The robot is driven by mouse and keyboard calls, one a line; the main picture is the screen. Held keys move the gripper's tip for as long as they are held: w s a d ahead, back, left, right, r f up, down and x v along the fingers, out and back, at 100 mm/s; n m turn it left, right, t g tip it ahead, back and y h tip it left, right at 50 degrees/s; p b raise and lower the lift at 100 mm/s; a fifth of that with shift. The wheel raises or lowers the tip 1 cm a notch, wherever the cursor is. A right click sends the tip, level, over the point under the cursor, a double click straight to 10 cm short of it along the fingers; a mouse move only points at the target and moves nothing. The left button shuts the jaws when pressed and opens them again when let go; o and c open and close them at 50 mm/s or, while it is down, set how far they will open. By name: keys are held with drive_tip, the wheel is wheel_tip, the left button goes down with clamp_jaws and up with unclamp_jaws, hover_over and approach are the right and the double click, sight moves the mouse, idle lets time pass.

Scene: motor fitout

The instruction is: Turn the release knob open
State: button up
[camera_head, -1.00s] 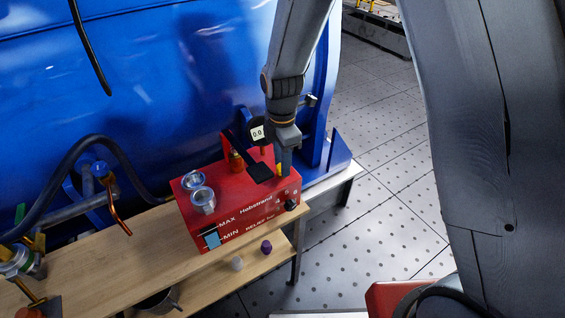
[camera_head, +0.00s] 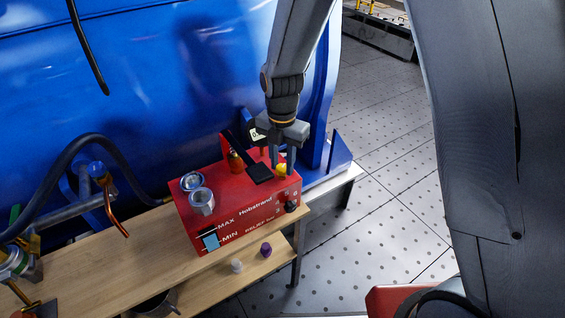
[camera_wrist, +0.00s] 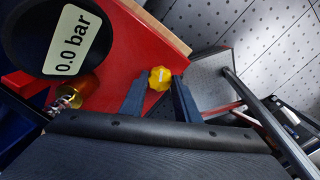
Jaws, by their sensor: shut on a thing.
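The release knob (camera_head: 282,169) is a small yellow lobed knob on top of the red pump unit (camera_head: 247,207), near its right end. In the wrist view the knob (camera_wrist: 160,76) sits between my two dark fingers. My gripper (camera_head: 283,171) reaches down from above and is shut on the knob, one finger on each side. How far the knob is turned cannot be told. The gauge (camera_wrist: 68,42) reads 0.0 bar in the wrist view.
Two metal cups (camera_head: 202,202) are on the unit's left end. The wooden bench (camera_head: 130,252) extends left; a blue tank (camera_head: 130,90) rises behind.

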sight(282, 166)
drive_tip(key=shift+w+r, duration=0.1)
drive_tip(key=shift+w, duration=0.1)
drive_tip(key=o, duration=1)
drive_tip(key=shift+o, duration=0.2)
drive_tip(key=shift+s, duration=0.1)
drive_tip(key=shift+r+b, duration=1)
drive_tip(key=shift+r, duration=2.85)
drive_tip(key=s+d+m, duration=0.6)
drive_tip(key=d+m, duration=0.3)
drive_tip(key=m, duration=0.6)
drive_tip(key=s+d+m+t, duration=0.1)
drive_tip(key=s+d+m, duration=0.6)
drive_tip(key=m, duration=0.8)
drive_tip(key=d+r, duration=0.1)
drive_tip(key=d, duration=0.2)
drive_tip(key=shift+s, duration=0.25)
